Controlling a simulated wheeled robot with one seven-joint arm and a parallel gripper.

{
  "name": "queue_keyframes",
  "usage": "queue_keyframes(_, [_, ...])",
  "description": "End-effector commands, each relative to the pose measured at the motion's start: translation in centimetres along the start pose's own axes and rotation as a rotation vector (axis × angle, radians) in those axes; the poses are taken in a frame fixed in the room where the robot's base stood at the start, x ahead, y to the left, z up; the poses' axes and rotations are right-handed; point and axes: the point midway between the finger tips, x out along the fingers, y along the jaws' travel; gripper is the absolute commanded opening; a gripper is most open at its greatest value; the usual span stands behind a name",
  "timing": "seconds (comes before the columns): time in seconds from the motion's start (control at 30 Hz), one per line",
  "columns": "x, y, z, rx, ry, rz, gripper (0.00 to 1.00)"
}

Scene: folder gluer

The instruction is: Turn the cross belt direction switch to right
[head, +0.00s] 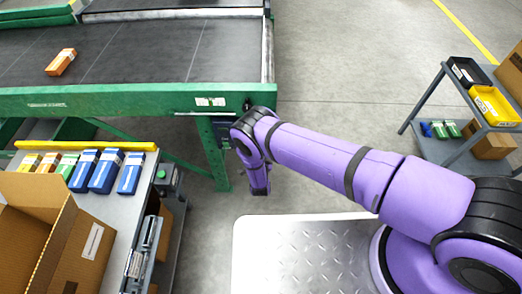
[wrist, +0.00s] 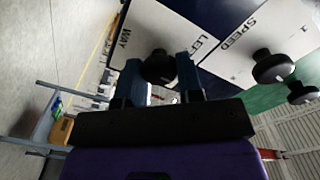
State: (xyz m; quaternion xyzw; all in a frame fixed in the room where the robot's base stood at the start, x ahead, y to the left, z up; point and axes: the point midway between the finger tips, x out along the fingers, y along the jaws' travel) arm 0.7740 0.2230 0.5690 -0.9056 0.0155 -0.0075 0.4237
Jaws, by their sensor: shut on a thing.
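In the wrist view, my gripper (wrist: 160,82) has its two dark blue fingers on either side of a round black knob (wrist: 158,67), the direction switch, and is shut on it. The knob sits on a white label plate where the words LEFT and WAY can be read. I cannot tell which way the knob points. In the head view, my purple arm reaches to the green conveyor frame (head: 130,100). The gripper and the switch are hidden there behind the arm.
A black knob (wrist: 272,66) sits by the word SPEED, with another black knob (wrist: 302,93) beyond it. An orange box (head: 61,62) lies on the dark belt (head: 150,50). A bench with coloured boxes (head: 104,171) and an open carton (head: 85,245) stands left; a cart (head: 440,150) stands right.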

Motion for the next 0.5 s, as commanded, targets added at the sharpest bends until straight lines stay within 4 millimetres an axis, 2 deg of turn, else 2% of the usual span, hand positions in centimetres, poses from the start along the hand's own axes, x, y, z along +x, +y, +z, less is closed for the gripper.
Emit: queue_keyframes(0.5, [-0.04, 0.26, -0.01, 0.464, 0.002, 0.002, 0.10])
